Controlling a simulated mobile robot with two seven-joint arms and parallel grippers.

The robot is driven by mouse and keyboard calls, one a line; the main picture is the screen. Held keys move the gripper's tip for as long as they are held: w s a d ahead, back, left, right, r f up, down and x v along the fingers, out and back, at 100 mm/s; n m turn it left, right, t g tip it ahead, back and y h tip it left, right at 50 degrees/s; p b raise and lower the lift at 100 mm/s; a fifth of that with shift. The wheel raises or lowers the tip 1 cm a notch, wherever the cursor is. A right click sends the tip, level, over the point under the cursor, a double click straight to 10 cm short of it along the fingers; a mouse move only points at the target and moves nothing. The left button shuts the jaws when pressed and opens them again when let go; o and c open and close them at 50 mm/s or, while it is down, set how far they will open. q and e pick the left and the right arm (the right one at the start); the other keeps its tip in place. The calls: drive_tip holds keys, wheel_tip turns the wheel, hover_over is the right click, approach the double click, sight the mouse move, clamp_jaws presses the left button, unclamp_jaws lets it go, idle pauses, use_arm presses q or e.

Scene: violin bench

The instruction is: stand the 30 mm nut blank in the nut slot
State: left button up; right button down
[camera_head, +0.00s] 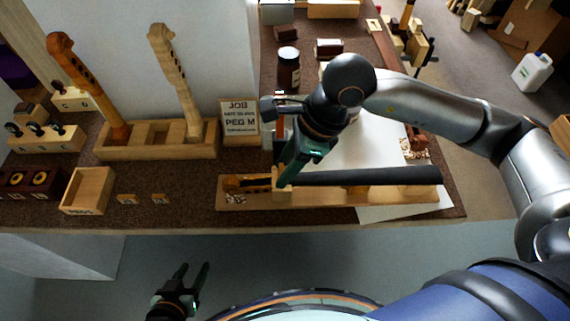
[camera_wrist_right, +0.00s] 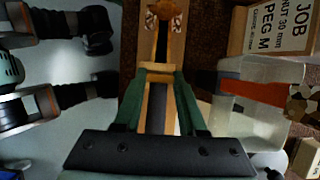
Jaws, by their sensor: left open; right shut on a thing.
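The violin neck (camera_head: 335,193) lies flat along the bench front, its black fingerboard (camera_head: 370,177) to the right and its pegbox end to the left. My right gripper (camera_head: 283,180) points down over the neck at the fingerboard's left end. In the right wrist view its green fingers (camera_wrist_right: 163,82) are shut on a small pale piece, probably the nut blank (camera_wrist_right: 160,69), held across the neck. The nut slot is hidden by the fingers and blank; I cannot tell whether the blank is seated. My left gripper (camera_head: 193,268) is open and empty, in front of the bench.
The job card (camera_head: 240,117) stands behind the neck and reads nut 30 mm, peg M. A wooden rack (camera_head: 158,143) with two upright necks stands left. A pegs box (camera_head: 88,190) and small wooden pieces (camera_head: 160,198) lie front left. A dark jar (camera_head: 288,68) stands behind.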

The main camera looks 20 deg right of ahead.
idle(0.3)
drive_tip(key=shift+b, duration=0.3)
idle(0.7)
drive_tip(key=shift+f, duration=0.15)
drive_tip(key=shift+f+b, duration=0.35)
drive_tip(key=shift+b, duration=0.3)
